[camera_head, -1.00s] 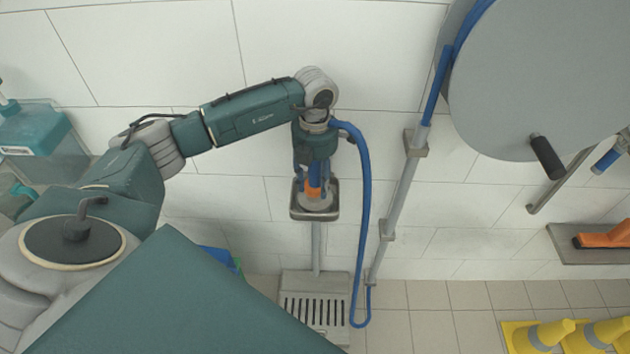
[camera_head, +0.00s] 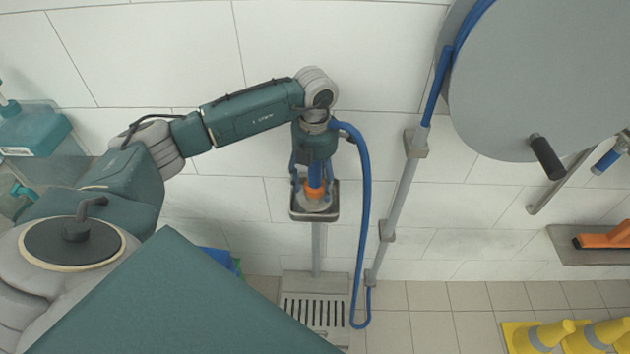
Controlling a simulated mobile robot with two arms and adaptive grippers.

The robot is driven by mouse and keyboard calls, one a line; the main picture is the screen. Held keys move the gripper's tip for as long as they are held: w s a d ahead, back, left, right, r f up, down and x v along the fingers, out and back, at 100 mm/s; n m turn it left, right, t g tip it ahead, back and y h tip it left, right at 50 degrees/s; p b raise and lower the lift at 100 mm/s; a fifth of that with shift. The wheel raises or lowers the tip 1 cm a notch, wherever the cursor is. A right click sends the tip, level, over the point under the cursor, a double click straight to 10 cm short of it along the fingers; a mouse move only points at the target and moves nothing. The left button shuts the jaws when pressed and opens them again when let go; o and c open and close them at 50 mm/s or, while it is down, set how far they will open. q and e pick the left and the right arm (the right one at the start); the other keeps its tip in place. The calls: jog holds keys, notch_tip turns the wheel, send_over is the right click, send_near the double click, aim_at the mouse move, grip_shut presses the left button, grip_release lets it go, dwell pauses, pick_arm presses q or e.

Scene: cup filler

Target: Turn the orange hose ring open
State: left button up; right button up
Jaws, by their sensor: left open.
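The orange hose ring (camera_head: 314,190) is at the lower end of the blue hose nozzle, just above a small metal basin (camera_head: 314,214) on the wall. My left gripper (camera_head: 314,182) hangs over it from above, its fingers open on either side of the nozzle near the ring. The gap between fingers and ring is too small to judge. The blue hose (camera_head: 364,210) loops out to the right of my wrist and down towards the floor. My right gripper is not in the view.
A floor drain grate (camera_head: 314,309) lies below the basin. A metal pipe (camera_head: 396,210) runs along the wall to the right. A large grey hose reel (camera_head: 540,80) is at upper right. Yellow cones (camera_head: 545,336) stand at lower right. A teal container (camera_head: 36,130) is at left.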

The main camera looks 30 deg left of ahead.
pick_arm(q)
notch_tip(320, 180, up, 12)
jog(key=shift+f, duration=0.1)
dwell(0.8)
